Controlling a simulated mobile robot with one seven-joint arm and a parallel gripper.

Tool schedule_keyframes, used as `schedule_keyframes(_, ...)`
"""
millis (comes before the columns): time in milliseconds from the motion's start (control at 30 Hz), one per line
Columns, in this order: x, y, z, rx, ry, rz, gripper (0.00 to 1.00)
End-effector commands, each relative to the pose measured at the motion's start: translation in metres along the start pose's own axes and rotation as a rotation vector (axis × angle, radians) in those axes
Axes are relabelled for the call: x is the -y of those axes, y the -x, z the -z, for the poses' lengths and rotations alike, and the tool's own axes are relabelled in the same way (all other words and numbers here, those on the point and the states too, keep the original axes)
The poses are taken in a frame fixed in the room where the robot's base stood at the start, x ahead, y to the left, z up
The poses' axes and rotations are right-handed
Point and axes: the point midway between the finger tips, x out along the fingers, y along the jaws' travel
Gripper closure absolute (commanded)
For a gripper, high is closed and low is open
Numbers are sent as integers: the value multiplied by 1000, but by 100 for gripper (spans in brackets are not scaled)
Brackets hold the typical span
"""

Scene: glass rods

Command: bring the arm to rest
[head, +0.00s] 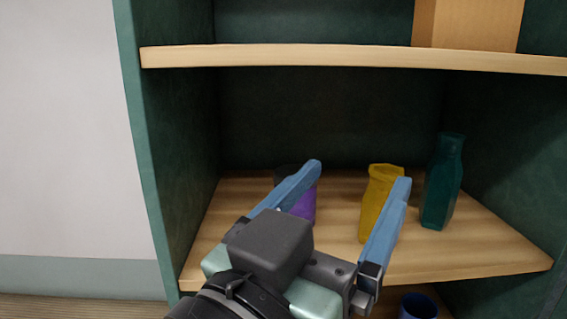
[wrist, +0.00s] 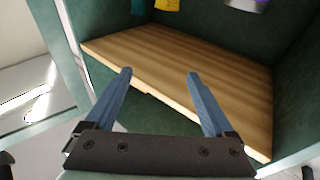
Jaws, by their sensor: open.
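My gripper (head: 358,175) has two blue fingers and is open and empty. In the head view it is in front of the middle shelf (head: 235,235) of a green cabinet, its fingers pointing toward the inside. In the wrist view the gripper (wrist: 160,75) has nothing between its fingers, and the bare wooden shelf (wrist: 190,65) spreads out beyond them.
An upper shelf (head: 340,56) bears a wooden box (head: 467,22). A blue cup (head: 418,306) shows below.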

Motion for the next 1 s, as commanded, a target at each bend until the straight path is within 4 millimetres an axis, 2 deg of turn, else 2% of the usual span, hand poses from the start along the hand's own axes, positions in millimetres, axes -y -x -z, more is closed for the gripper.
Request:
schedule_keyframes(100, 15, -8, 27, -114, -32, 123, 12)
schedule_keyframes(233, 30, -6, 66, -283, -104, 281, 12)
schedule_keyframes(400, 31, 10, 112, -483, -219, 430, 12)
schedule_keyframes(500, 27, 18, 129, -557, -271, 477, 12)
schedule_keyframes(633, 23, 24, 138, -602, -303, 502, 12)
schedule_keyframes(1000, 24, 25, 139, -604, -306, 506, 12)
